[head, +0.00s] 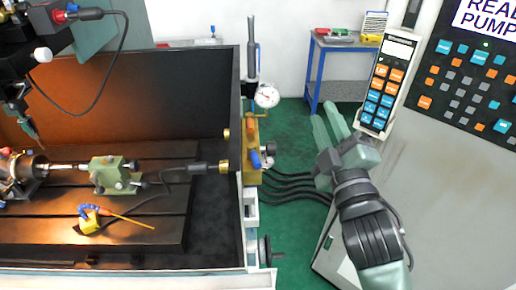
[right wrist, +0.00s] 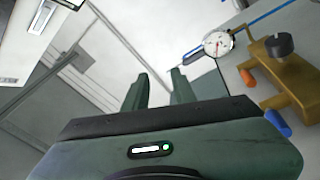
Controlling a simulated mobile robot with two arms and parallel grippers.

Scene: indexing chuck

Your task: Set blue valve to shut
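The blue valve handle (head: 255,160) sits low on a brass manifold (head: 251,182) at the right edge of the machine enclosure. In the head view it points roughly along the manifold, slightly tilted. In the right wrist view the blue handle (right wrist: 277,122) is at the right, sticking out from the manifold (right wrist: 293,78). My right gripper (head: 321,109) is open and empty, to the right of the manifold and clear of the blue handle. Its two fingers (right wrist: 160,75) show apart in the right wrist view. My left gripper is not in view.
A red-orange handle (head: 250,118) sits above the blue one, near a dial gauge (head: 267,96). Black hoses (head: 295,187) run rightward from the manifold. A button pendant (head: 384,85) hangs close beside my right gripper. A control cabinet (head: 450,180) stands at the right.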

